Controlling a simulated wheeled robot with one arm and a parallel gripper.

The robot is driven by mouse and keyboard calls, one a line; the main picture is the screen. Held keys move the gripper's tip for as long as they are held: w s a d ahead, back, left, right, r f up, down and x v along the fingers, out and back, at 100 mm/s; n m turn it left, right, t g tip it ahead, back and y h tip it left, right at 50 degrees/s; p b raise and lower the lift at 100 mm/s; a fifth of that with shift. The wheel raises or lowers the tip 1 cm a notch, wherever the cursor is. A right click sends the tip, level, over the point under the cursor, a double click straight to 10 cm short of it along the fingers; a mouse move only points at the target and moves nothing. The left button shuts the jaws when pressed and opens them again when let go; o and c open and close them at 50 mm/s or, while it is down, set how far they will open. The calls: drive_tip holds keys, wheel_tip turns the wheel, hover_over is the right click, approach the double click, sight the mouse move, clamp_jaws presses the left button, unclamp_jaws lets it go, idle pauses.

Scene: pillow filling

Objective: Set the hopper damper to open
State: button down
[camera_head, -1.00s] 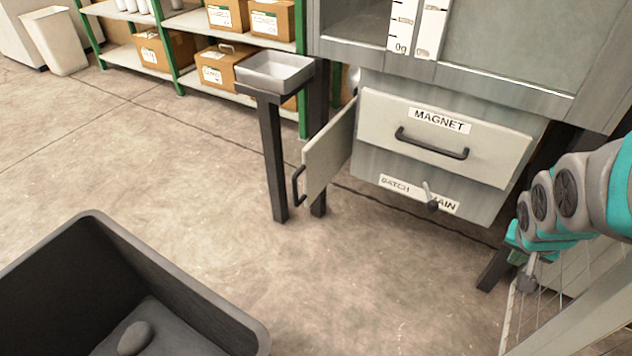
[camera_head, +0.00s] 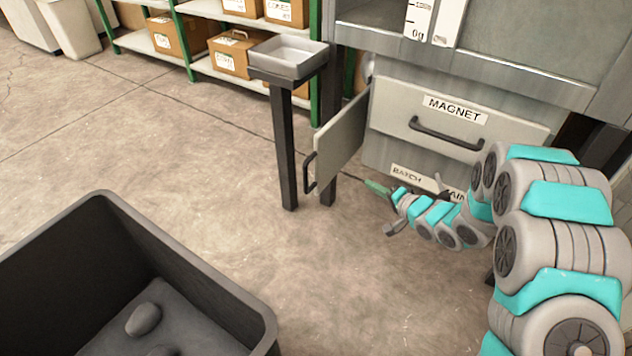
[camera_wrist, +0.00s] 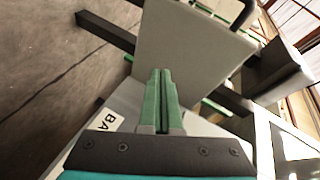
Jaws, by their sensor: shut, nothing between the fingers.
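The grey hopper unit (camera_head: 400,150) has a drawer marked MAGNET (camera_head: 440,115) with a dark bar handle. Below it is a label reading BATCH (camera_head: 405,178) and MAIN, with a small lever (camera_head: 439,183) between the words, partly hidden by my arm. A hinged panel (camera_head: 342,148) with a dark handle (camera_head: 309,172) stands swung out at the unit's left. My gripper (camera_head: 378,188) is low in front of the unit, left of the lever. In the wrist view its green fingers (camera_wrist: 161,100) are together and empty, with the panel (camera_wrist: 190,45) beyond them. I see no part labelled damper.
A metal tray (camera_head: 288,54) stands on a dark post left of the unit. A dark open bin (camera_head: 255,318) with rounded lumps inside is at lower left. Shelves with boxes (camera_head: 230,54) line the back. The floor between bin and unit is clear.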

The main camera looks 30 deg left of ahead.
drive_tip(key=s+a+f+m+g+y, duration=0.1)
drive_tip(key=s+a+g+y, duration=0.2)
drive_tip(key=s+a+y, duration=0.3)
drive_tip(key=w+a+h, duration=0.1)
drive_tip(key=a, duration=0.9)
drive_tip(key=shift+s, duration=0.1)
drive_tip(key=shift+s+a+p, duration=0.15)
drive_tip(key=shift+s+p, duration=0.2)
drive_tip(key=shift+s, duration=1.6)
drive_tip(key=shift+s+f, duration=0.1)
